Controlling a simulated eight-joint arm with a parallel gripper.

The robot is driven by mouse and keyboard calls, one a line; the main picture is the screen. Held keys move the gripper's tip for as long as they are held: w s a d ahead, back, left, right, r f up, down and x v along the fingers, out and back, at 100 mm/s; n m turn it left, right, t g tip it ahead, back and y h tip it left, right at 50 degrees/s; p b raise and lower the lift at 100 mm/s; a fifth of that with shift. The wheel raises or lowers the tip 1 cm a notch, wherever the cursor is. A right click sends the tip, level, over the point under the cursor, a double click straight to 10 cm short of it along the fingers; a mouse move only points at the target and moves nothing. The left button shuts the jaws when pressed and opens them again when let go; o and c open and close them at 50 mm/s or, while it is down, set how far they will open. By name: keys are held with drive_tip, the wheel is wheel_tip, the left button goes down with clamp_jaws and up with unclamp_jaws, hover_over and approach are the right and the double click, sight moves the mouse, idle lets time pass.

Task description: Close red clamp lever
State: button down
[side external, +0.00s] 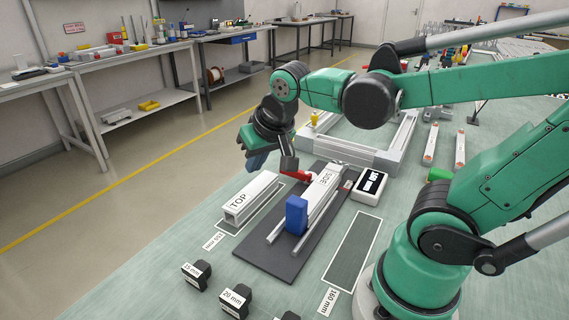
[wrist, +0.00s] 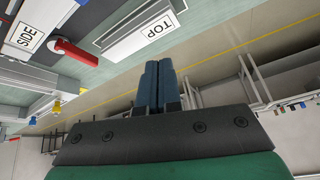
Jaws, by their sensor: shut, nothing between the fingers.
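The red clamp lever (side external: 300,176) sits at the far end of the dark fixture plate (side external: 262,254), beside the profile marked SIDE (side external: 323,186). In the wrist view the red lever (wrist: 75,55) lies at the upper left, next to the SIDE label (wrist: 24,37). My gripper (side external: 256,160) is above and to the left of the lever in the side view. In the wrist view my gripper's blue fingers (wrist: 158,82) are together and empty, apart from the lever. I cannot tell whether the gripper touches anything in the side view.
A profile marked TOP (side external: 246,200) lies left of the plate. A blue block (side external: 296,215) stands on the plate's rails. A small display box (side external: 367,189) is to the right, and a grey frame (side external: 384,158) is behind. Black labelled blocks (side external: 235,301) stand in front.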

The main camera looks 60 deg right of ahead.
drive_tip(key=w+d+f+m+g+h, duration=0.1)
drive_tip(key=d+m, duration=0.3)
drive_tip(key=w+d+f+m+g+h, duration=0.1)
drive_tip(key=w+d+m+g, duration=0.1)
drive_tip(key=m, duration=0.3)
drive_tip(key=w+d+f+m+g+h, duration=0.1)
drive_tip(key=d+m+g, duration=0.1)
drive_tip(key=d+m, duration=0.2)
drive_tip(key=shift+w+d+f+m, duration=0.15)
drive_tip(key=shift+w+d+m, duration=0.2)
drive_tip(key=shift+d, duration=0.5)
drive_tip(key=x, duration=1)
drive_tip(key=shift+s, duration=0.15)
